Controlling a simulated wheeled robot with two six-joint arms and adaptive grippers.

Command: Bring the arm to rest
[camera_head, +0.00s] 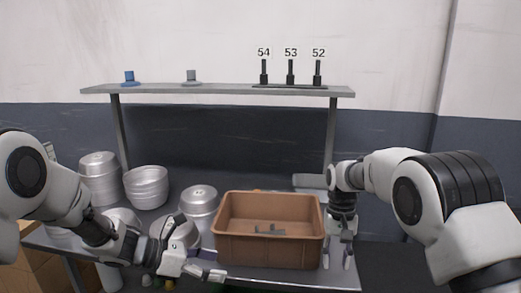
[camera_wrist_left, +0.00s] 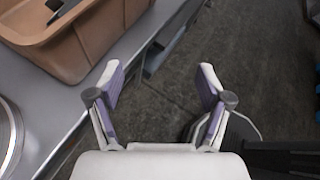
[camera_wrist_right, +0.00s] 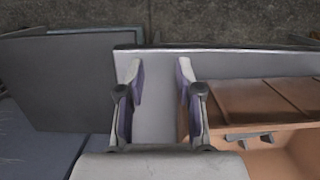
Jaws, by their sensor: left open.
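My left arm comes in from the left, and its gripper (camera_head: 207,273) hangs low near the table's front edge, left of the brown crate. In the left wrist view, the left gripper (camera_wrist_left: 159,82) has its fingers wide apart with only floor between them. My right gripper (camera_head: 338,262) points down just right of the crate. In the right wrist view, the right gripper (camera_wrist_right: 160,78) has its fingers apart, less widely, with nothing held between them.
The brown crate (camera_head: 268,256) stands on the grey table (camera_head: 290,279) with a grey piece inside (camera_head: 270,230). Several metal pans (camera_head: 146,190) stand at left. A shelf (camera_head: 215,89) behind carries a blue item (camera_head: 129,78) and numbered black posts (camera_head: 291,72).

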